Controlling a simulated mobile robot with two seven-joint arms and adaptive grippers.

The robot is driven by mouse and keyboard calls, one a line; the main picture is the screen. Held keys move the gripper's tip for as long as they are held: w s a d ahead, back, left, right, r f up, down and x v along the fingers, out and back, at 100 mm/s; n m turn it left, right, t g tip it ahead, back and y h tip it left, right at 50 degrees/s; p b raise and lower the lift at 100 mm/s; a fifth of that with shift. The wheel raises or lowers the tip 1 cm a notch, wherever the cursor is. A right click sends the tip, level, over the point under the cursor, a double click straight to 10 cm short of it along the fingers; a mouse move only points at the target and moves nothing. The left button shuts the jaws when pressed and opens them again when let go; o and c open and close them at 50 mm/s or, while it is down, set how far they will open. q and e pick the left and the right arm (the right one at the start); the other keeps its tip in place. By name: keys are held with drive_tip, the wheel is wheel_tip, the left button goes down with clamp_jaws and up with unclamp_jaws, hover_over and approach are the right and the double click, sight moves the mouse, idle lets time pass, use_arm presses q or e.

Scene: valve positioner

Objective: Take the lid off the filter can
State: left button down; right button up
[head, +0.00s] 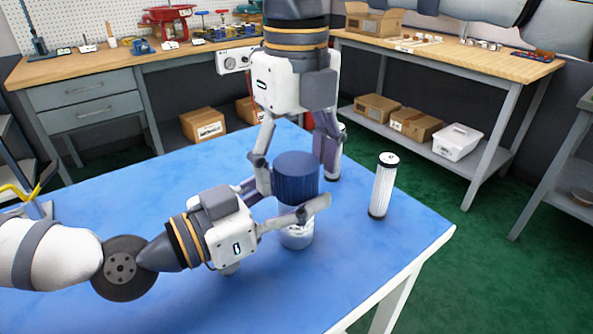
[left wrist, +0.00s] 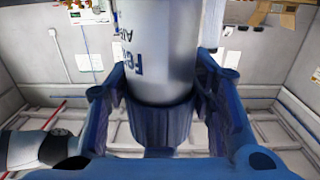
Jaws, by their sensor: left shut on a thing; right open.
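The filter can stands upright near the middle of the blue table, with its dark blue ribbed lid (head: 296,180) on top of its pale body (head: 297,237). My left gripper (head: 307,213) comes in from the left and is shut on the can's body just below the lid. In the left wrist view, its fingers flank the body (left wrist: 165,50), whose printing appears upside down, with the ribbed lid (left wrist: 160,124) below it in the picture. My right gripper (head: 297,172) reaches down from above, open, its fingers at the lid's left and right. Whether they touch it is unclear.
A white pleated filter cartridge (head: 384,184) stands to the right of the can. A similar cylinder (head: 335,162) stands behind my right gripper's finger, partly hidden. The blue table (head: 120,215) is clear at left and front right. Wooden workbenches (head: 100,62) with tools stand behind.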

wheel_tip(320, 180, up, 6)
drive_tip(key=shift+r, duration=0.15)
drive_tip(key=shift+c, duration=0.4)
wheel_tip(320, 180, down, 8)
drive_tip(key=shift+r, duration=0.1)
drive_tip(key=c, duration=1)
drive_tip(key=o, duration=1.1)
wheel_tip(320, 180, up, 4)
drive_tip(key=shift+r, duration=0.25)
use_arm(q)
drive_tip(key=c, duration=0.7)
unclamp_jaws()
drive_tip(key=shift+a, duration=0.1)
